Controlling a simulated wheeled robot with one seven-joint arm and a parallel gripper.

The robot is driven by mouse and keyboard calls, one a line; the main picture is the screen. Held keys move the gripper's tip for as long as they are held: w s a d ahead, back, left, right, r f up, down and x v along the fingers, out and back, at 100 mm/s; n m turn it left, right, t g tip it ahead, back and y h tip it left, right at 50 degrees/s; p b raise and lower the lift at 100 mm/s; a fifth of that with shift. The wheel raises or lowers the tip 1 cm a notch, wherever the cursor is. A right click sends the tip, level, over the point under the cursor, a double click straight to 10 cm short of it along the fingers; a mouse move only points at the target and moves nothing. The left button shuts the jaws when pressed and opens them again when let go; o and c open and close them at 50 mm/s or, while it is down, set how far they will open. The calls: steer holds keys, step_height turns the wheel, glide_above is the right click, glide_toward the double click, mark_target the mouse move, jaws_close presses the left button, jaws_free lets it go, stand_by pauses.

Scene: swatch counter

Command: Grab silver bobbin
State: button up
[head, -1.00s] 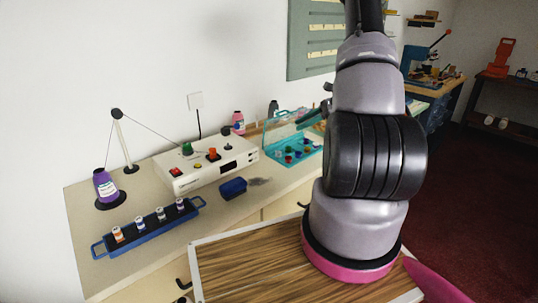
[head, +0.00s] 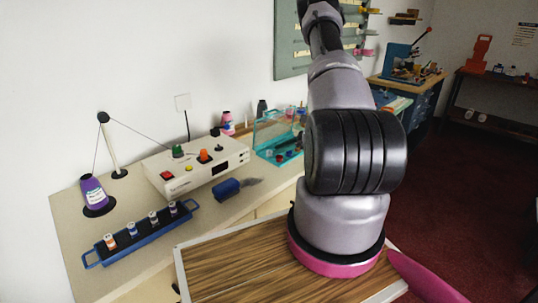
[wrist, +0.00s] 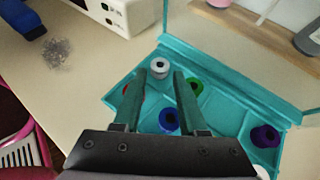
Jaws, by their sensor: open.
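The silver bobbin (wrist: 159,67) stands in a compartment near the back left of the teal case (wrist: 235,76), just beyond and between my fingertips in the wrist view. My gripper (wrist: 161,76) is open, with its two teal fingers pointing into the case and nothing held between them. I cannot tell the exact height of the fingertips above the bobbin. In the head view, the teal case (head: 261,137) is partly covered by my arm, and I cannot make out the silver bobbin there.
Blue (wrist: 169,121), green (wrist: 197,85), purple (wrist: 264,137) and partly hidden red (wrist: 126,89) bobbins share the case. Its raised clear lid stands behind. A white winder box (head: 205,165) and blue bobbin rack (head: 150,236) lie to the left on the counter.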

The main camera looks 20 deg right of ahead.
mark_target(269, 153)
steer(key=shift+x, duration=1.45)
jaws_close()
